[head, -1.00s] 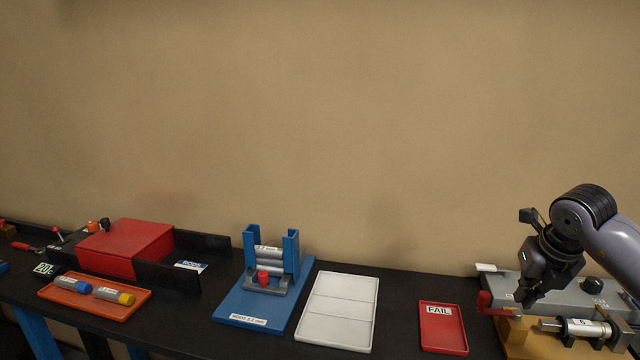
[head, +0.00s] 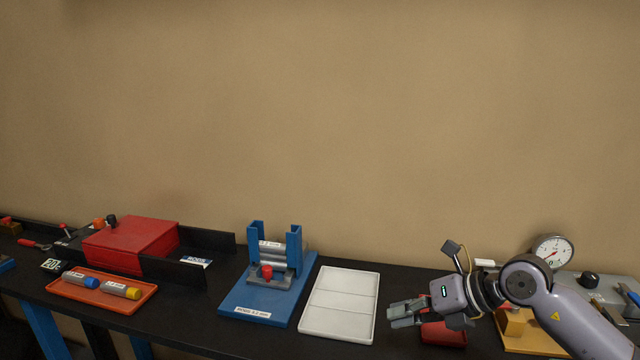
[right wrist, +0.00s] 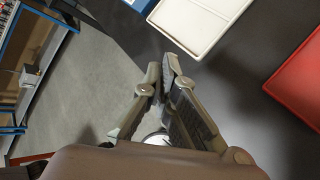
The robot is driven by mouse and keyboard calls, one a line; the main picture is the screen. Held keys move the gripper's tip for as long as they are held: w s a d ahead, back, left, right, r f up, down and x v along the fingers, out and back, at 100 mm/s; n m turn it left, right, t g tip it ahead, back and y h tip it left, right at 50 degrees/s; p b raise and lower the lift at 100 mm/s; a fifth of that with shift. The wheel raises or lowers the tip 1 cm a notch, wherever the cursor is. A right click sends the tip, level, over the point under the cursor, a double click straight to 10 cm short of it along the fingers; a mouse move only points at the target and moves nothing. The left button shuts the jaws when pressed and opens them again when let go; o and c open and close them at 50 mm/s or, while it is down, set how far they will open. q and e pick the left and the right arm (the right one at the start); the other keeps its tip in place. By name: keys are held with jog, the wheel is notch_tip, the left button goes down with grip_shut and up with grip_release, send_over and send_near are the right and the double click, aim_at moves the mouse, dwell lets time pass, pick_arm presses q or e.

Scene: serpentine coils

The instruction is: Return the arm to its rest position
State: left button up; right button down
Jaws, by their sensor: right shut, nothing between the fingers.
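My right gripper (head: 392,314) is in the head view, above the bench between the white tray (head: 340,304) and the red FAIL tray (head: 444,334), which it partly hides. Its fingers point left and are closed together with nothing between them. In the right wrist view the fingertips (right wrist: 167,68) meet near the bench's front edge, with grey floor beneath to the left. My left gripper is not in view.
A blue stand (head: 262,298) holds silver cylinders. An orange tray (head: 104,290) holds two cylinders with blue and yellow ends. A red box (head: 132,244) stands behind it. A dial gauge (head: 553,251) is at right, behind my arm. The white tray is empty.

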jog(key=s+a+r+m+t+y, duration=0.5)
jog(key=a+r+m+t+y, duration=0.15)
jog(key=a+r+y, duration=0.3)
jog(key=w+d+f+m+t+h, duration=0.1)
jog(key=d+f+m+t+h, duration=0.1)
jog(key=d+m+t+h, duration=0.55)
jog(key=w+d+f+m+t+h, duration=0.15)
jog(key=m+h, duration=0.35)
jog(key=m, duration=0.5)
jog(key=s+d+f+m+g+h, duration=0.3)
jog(key=d+f+m+h, duration=0.1)
jog(key=f, duration=0.4)
jog(key=s+d+f+m+g+h, duration=0.3)
jog(key=d+f+m, duration=0.15)
jog(key=f, duration=0.25)
jog(key=s+a+f+m+g+y, duration=0.1)
jog(key=s+f+m+g, duration=0.1)
jog(key=s+f+g, duration=0.6)
jog(key=s+a+f+m+g, duration=0.1)
jog(key=s+f+g, duration=0.3)
jog(key=s+f, duration=1)
jog(key=f, duration=0.9)
jog(key=s+f, duration=0.2)
jog(key=f, duration=1)
jog(key=s+d+f+g, duration=0.2)
jog(key=s+f, duration=1.3)
jog(key=s, duration=0.2)
jog(key=shift+d+f, duration=0.35)
